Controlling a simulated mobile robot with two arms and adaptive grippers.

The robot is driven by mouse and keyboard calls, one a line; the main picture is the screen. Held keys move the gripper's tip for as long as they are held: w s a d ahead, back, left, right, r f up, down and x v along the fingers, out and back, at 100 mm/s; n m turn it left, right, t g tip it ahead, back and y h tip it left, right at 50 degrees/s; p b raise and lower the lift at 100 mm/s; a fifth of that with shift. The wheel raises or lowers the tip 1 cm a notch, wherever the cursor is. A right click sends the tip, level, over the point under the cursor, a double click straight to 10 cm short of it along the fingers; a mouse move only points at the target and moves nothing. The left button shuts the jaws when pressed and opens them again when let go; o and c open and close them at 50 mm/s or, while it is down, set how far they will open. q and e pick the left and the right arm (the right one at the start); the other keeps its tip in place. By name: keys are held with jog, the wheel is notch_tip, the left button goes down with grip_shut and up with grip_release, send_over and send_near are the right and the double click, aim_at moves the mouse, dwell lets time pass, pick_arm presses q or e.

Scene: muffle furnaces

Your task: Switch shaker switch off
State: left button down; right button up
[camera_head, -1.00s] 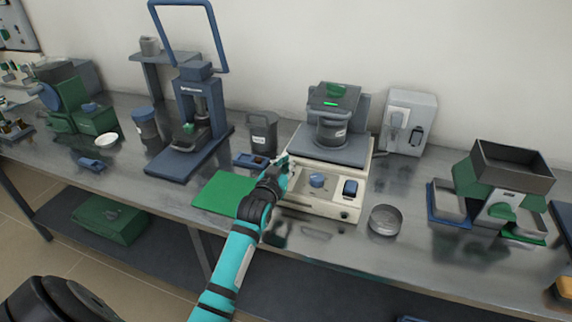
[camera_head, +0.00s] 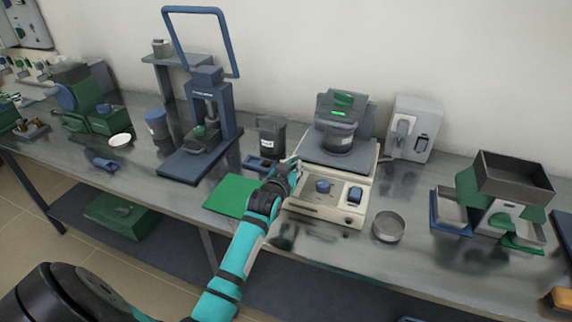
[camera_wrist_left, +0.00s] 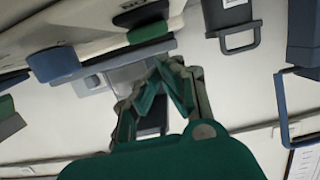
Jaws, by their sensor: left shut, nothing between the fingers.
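The shaker (camera_head: 326,213) is a cream box on the bench with a grey platform on top. Its front panel carries a round blue knob (camera_head: 323,186) and, right of it, a blue switch (camera_head: 355,194) in a dark frame. My left gripper (camera_head: 294,166) is at the panel's left end, left of the knob and apart from the switch. In the left wrist view its green-padded fingers (camera_wrist_left: 168,68) meet at the tips, with nothing between them. The blue knob (camera_wrist_left: 55,64) shows there to the left of the fingertips. My right gripper is not in view.
A dark canister (camera_head: 338,138) stands on the shaker platform. A dark jug (camera_head: 270,138) and green mat (camera_head: 231,196) lie to the left. A round metal dish (camera_head: 388,226) and a grey wall box (camera_head: 411,130) are to the right. A blue press (camera_head: 207,125) stands further left.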

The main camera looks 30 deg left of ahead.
pick_arm(q)
notch_tip(320, 180, up, 3)
jog(key=shift+w+p, duration=0.15)
jog(key=shift+p, duration=0.65)
jog(key=shift+s+d+f+b, duration=0.15)
jog(key=shift+s+b, duration=0.1)
jog(key=shift+s, duration=0.2)
jog(key=shift+s+d+f+b, duration=0.1)
jog(key=shift+s+b, duration=0.15)
jog(key=shift+s, duration=0.15)
jog(key=r+v, duration=0.1)
jog(key=v, duration=0.7)
jog(key=shift+r+b, duration=0.3)
jog(key=shift+r, duration=0.1)
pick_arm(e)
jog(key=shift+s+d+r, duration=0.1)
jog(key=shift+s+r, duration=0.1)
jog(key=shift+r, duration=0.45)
pick_arm(q)
jog(key=shift+a, duration=0.1)
